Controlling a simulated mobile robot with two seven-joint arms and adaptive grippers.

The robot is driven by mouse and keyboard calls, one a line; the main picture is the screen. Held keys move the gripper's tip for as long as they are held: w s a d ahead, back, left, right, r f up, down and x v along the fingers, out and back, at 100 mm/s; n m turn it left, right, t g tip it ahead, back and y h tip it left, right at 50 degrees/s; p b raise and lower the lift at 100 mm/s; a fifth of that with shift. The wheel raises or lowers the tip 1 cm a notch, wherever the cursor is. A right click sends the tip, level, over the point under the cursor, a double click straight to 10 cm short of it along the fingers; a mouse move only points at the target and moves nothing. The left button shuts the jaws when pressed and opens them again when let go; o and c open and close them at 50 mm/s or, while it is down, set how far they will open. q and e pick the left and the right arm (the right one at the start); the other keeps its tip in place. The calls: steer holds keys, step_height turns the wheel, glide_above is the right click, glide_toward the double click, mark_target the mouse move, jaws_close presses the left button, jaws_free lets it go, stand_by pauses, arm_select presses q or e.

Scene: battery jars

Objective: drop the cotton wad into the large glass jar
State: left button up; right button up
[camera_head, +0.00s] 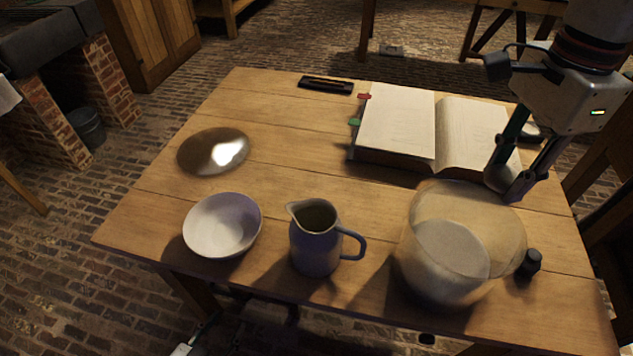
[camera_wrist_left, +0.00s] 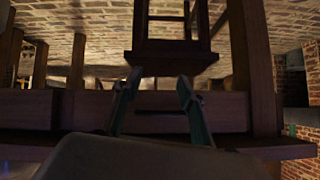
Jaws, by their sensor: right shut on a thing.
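The large glass jar (camera_head: 413,262) stands at the front right of the table, a wide hazy clear vessel with a pale disc-like surface low inside. My right gripper (camera_head: 503,186) comes down from the upper right, its fingertips at the far right of the jar's rim in the picture. It is shut on a small greyish lump, apparently the cotton wad (camera_head: 502,179), mostly hidden by the fingers. I cannot tell whether it is above or behind the rim. My left gripper (camera_wrist_left: 158,78) is open and empty in the left wrist view, low near the table's wooden frame.
A blue-grey jug (camera_head: 315,250), a white bowl (camera_head: 222,226) and a shiny metal dish (camera_head: 213,151) stand left of the jar on the table (camera_head: 270,120). An open book (camera_head: 398,122) lies behind. A small black object (camera_head: 530,264) is right of the jar.

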step_height(320, 180, down, 3)
steer(key=shift+w+f+b, duration=0.1)
steer(key=shift+b, duration=0.65)
steer(key=shift+f+b, duration=0.7)
steer(key=shift+f, duration=0.05)
steer(key=o, duration=1.1)
steer(key=shift+c, duration=0.2)
arm_select(q)
steer(key=shift+w+d+f, duration=0.2)
steer(key=shift+w+f, duration=0.1)
steer(key=shift+f, duration=0.2)
arm_select(e)
steer(key=shift+r, duration=0.1)
step_height(320, 180, up, 12)
steer(key=shift+f, duration=0.1)
